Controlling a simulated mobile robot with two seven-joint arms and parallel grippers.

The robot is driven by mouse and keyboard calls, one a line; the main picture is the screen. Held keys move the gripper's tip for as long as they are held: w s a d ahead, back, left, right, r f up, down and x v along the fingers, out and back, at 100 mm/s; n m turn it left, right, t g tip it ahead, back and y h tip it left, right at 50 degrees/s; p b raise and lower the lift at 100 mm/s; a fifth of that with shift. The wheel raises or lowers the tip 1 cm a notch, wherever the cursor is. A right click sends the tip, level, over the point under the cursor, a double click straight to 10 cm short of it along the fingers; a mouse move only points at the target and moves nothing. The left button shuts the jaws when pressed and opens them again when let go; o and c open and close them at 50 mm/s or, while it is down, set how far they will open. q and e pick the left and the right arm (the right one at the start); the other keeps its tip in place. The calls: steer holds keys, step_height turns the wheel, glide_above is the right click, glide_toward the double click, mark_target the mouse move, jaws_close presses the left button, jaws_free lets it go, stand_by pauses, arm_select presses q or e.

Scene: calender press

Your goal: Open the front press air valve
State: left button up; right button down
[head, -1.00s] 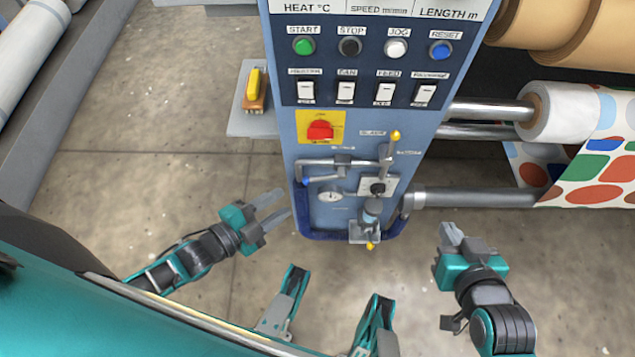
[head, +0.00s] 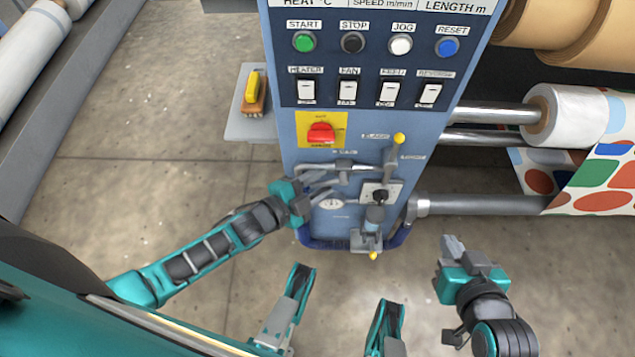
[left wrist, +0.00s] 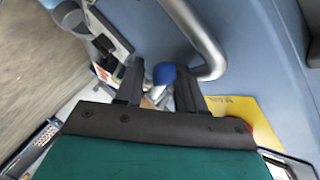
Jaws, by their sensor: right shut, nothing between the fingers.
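The front panel of the blue press column carries a grey air pipe (head: 365,167) below the red switch. In the left wrist view, a blue-tipped valve handle (left wrist: 165,74) lies between the two dark fingers, with the grey pipe (left wrist: 200,38) beside it. My left gripper (head: 328,185) is open at the panel, with a finger on each side of the blue tip; I cannot tell whether they touch it. In the head view the gripper hides this handle. My right gripper (head: 453,244) is shut and empty, right of the column's foot.
A red rotary switch (head: 321,132) on a yellow plate sits above the pipe. A yellow-knobbed lever (head: 396,150), a gauge (head: 331,204) and a regulator (head: 373,218) are close by. Rollers with printed web (head: 600,170) stand at the right.

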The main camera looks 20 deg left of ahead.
arm_select(q)
steer(key=shift+c, duration=0.2)
jaws_close()
stand_by(0.3)
step_height(320, 180, up, 2)
steer(key=y+p, duration=0.1)
steer(key=p, duration=0.2)
steer(key=m+g+y+p, duration=0.1)
steer(key=p, duration=0.2)
steer(key=shift+a+r+m+g+p, duration=0.1)
steer(key=shift+r+m+g+p, duration=0.1)
steer(key=shift+m+g+p, duration=0.15)
steer(key=shift+p, duration=0.3)
steer(key=shift+f+m+y, duration=0.15)
steer(key=shift+m+y, duration=0.1)
steer(key=shift+y, duration=0.05)
steer(key=shift+o, duration=0.2)
jaws_free()
